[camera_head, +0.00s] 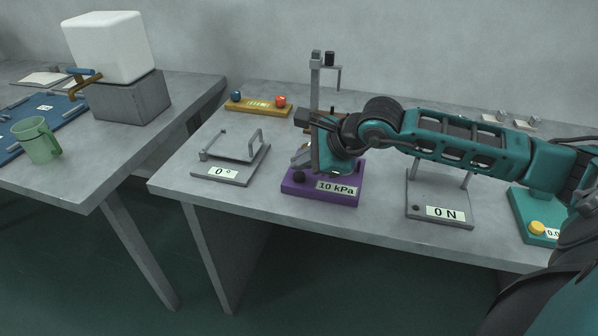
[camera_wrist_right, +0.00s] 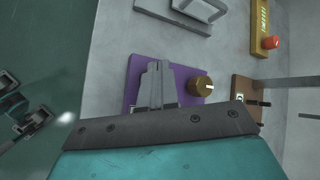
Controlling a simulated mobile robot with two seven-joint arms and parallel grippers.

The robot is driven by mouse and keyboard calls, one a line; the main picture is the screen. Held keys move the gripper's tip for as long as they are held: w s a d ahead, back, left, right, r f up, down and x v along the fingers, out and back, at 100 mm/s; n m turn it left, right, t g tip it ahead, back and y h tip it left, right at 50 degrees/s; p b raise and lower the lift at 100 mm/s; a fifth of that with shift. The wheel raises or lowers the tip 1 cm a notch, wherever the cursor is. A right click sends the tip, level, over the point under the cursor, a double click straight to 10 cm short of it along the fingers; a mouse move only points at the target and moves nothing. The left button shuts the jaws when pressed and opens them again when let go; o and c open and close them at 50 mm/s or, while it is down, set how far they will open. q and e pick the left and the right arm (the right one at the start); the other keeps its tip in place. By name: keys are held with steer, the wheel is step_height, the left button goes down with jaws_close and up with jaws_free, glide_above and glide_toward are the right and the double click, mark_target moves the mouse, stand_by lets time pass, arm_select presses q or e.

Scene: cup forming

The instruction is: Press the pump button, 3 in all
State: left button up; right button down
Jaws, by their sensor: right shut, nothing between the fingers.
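The pump unit is a purple box (camera_head: 320,188) with a display reading "10 kPa" and a small dark round button (camera_head: 299,176) at its front left. The purple top (camera_wrist_right: 134,88) also shows in the right wrist view, with a gold knob (camera_wrist_right: 201,86) beside the fingers. My right gripper (camera_wrist_right: 156,68) is shut and empty, its fingers over the purple top. In the wrist view the button cannot be made out and may be behind the fingers. I cannot tell whether the fingertips touch anything. My left gripper is not in view.
A "0 °" device (camera_head: 231,166) stands left of the pump unit, a "0 N" device (camera_head: 440,210) right of it. A teal box with a yellow button (camera_head: 537,228) is farther right. A grey post (camera_head: 316,80) rises behind.

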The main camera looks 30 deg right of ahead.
mark_target(302, 176)
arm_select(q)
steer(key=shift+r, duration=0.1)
arm_select(e)
steer(key=shift+r, duration=0.3)
steer(key=shift+r+p, duration=1.25)
steer(key=shift+r, duration=1.15)
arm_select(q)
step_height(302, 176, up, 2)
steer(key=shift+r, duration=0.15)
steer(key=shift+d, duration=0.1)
arm_select(e)
steer(key=shift+w, duration=0.1)
stand_by(0.3)
